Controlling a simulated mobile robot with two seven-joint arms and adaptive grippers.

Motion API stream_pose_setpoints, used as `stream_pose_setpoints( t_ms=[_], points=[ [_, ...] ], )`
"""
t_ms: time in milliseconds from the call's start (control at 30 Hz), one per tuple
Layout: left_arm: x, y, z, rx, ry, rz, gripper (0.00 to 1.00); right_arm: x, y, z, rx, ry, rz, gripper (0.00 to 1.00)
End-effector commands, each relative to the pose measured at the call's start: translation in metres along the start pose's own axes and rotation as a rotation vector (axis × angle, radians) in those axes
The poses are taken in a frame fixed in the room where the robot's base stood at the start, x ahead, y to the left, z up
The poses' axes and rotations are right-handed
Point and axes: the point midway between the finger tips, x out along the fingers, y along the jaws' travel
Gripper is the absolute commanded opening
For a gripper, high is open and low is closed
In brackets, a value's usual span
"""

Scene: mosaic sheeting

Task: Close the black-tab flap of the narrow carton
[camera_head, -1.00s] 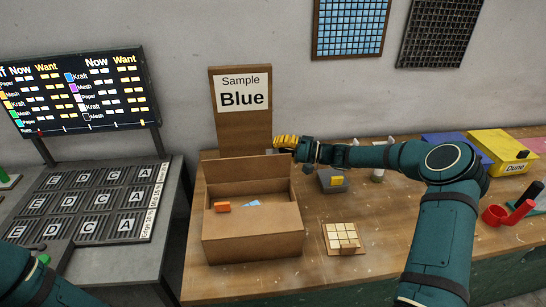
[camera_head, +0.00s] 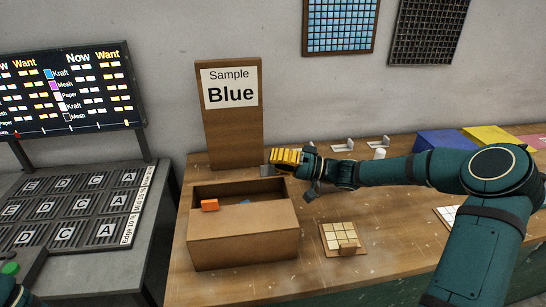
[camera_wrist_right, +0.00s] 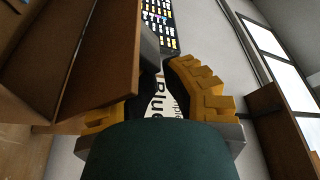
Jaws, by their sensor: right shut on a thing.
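The open brown carton (camera_head: 243,240) stands on the wooden bench. An orange block (camera_head: 209,205) and a bit of blue (camera_head: 245,202) show inside. The raised back flap no longer stands clear; its exact angle is unclear. No black tab can be made out. My right gripper (camera_head: 270,168), with yellow fingers, is at the carton's back right corner. It is shut, seemingly on the flap; the contact is hidden. In the right wrist view a brown panel (camera_wrist_right: 105,55) lies close against the fingers. My left gripper is not in view.
A tall brown "Sample Blue" board (camera_head: 232,135) stands behind the carton. A tile board (camera_head: 342,238) lies at its right. Blue (camera_head: 445,142) and yellow (camera_head: 492,138) boxes stand at back right. A grey station with slotted plates (camera_head: 70,215) is at left.

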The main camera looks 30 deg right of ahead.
Motion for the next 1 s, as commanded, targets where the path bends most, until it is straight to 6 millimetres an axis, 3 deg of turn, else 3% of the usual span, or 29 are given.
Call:
stream_pose_setpoints(
  t_ms=[500, 1000],
  points=[
    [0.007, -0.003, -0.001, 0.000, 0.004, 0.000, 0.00, -0.012, 0.006, 0.038, 0.003, -0.002, -0.005, 0.00],
    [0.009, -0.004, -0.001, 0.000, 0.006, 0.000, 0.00, -0.015, 0.011, 0.050, 0.004, -0.007, -0.008, 0.00]
  ],
)
